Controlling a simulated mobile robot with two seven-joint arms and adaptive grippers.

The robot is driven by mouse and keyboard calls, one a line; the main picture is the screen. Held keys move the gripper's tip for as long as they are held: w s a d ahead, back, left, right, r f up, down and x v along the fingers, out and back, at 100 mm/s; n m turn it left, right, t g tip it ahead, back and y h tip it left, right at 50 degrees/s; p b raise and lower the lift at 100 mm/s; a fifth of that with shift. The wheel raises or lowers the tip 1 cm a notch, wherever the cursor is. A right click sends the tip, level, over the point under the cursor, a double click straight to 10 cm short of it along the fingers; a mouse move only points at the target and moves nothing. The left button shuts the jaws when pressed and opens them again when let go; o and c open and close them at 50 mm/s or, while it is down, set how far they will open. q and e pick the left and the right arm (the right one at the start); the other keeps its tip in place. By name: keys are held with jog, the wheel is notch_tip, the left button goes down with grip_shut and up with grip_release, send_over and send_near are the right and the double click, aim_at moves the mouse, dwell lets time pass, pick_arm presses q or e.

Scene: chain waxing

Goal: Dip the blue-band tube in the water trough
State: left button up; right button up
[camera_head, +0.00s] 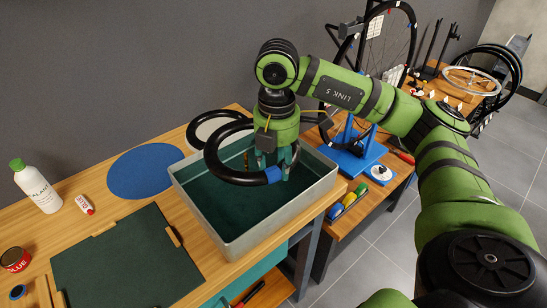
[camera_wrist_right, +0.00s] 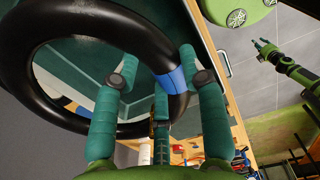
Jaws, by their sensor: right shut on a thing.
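The black blue-band tube (camera_head: 210,160) hangs as a ring over the water trough (camera_head: 318,205), a grey box with dark green inside. Its blue band (camera_head: 273,174) is at the gripper's fingers. My right gripper (camera_head: 276,172) points down over the trough and is shut on the tube beside the band. In the right wrist view the tube (camera_wrist_right: 30,70) passes between the fingers (camera_wrist_right: 158,65), with the blue band (camera_wrist_right: 172,80) by one finger. The whole ring shows; I cannot tell whether it touches the water. My left gripper (camera_wrist_right: 264,46) shows small in the right wrist view.
Another black ring (camera_head: 192,131) with a pale disc lies behind the trough. A wheel stand (camera_head: 352,160) is on the lower bench at right.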

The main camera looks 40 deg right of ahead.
aim_at(275, 209)
jog(key=shift+w+f+b, duration=0.2)
jog(key=shift+f+b, duration=0.3)
jog(key=shift+f, duration=0.45)
notch_tip(275, 209, down, 2)
jog(key=shift+b, duration=0.7)
jog(key=shift+f+b, duration=0.3)
notch_tip(275, 209, down, 5)
jog(key=b, duration=0.4)
jog(key=shift+f, duration=0.2)
pick_arm(q)
notch_tip(275, 209, down, 10)
jog(key=w+b, duration=0.1)
jog(key=b, duration=0.1)
jog(key=shift+w+b, duration=0.15)
jog(key=shift+b, duration=0.2)
pick_arm(e)
jog(key=shift+f, duration=1.55)
pick_arm(q)
jog(key=shift+r, duration=0.1)
pick_arm(e)
jog(key=shift+r, duration=0.1)
pick_arm(q)
notch_tip(275, 209, up, 10)
jog(key=p, duration=1)
pick_arm(e)
jog(key=shift+r, duration=6.5)
